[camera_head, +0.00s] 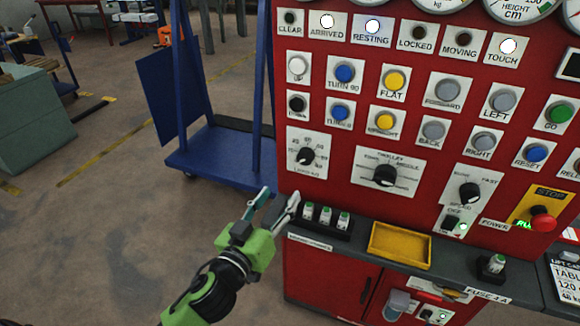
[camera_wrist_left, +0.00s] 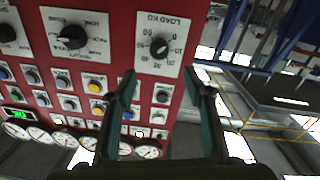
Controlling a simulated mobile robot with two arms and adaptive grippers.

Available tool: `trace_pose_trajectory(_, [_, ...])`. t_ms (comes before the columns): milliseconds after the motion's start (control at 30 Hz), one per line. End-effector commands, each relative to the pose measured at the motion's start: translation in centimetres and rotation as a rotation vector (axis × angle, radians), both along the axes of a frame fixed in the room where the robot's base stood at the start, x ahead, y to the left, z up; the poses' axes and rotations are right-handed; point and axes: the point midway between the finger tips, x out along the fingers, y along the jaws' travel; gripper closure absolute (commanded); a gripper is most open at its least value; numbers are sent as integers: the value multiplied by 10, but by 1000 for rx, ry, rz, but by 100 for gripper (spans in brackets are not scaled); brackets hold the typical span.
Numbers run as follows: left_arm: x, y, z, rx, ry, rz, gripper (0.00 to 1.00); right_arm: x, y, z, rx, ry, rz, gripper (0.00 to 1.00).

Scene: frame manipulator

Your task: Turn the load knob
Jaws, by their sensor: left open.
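The load knob (camera_head: 306,156) is a small black dial on a white plate at the lower left of the red panel. It also shows, upside down, in the left wrist view (camera_wrist_left: 158,46), with numbers around it and LOAD KG on its plate. My left gripper (camera_head: 277,199) is green with grey fingers. It is open and empty, below and a little left of the load knob, by the panel's left edge. In the left wrist view my gripper's fingers (camera_wrist_left: 160,76) are spread, with the knob beyond and between their tips. The gripper is apart from the knob. My right gripper is not in view.
A shelf below holds several small green-topped parts (camera_head: 326,219) and a yellow tray (camera_head: 400,245). Another black knob (camera_head: 385,176) and rows of buttons surround the load knob. A blue cart (camera_head: 212,155) stands left of the panel. Floor at the left is mostly clear.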

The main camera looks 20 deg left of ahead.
Motion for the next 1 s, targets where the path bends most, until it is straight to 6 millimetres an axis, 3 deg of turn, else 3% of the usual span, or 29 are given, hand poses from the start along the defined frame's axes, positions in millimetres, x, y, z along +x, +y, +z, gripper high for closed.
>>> trace_pose_trajectory(167, [9, -2, 7, -6, -11, -1, 53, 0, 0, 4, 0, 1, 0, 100])
trace_pose_trajectory(700, [103, -9, 8, -4, -10, -1, 53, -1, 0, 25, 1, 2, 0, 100])
trace_pose_trajectory(1000, [133, -12, 5, -5, -8, -2, 53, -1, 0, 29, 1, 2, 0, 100])
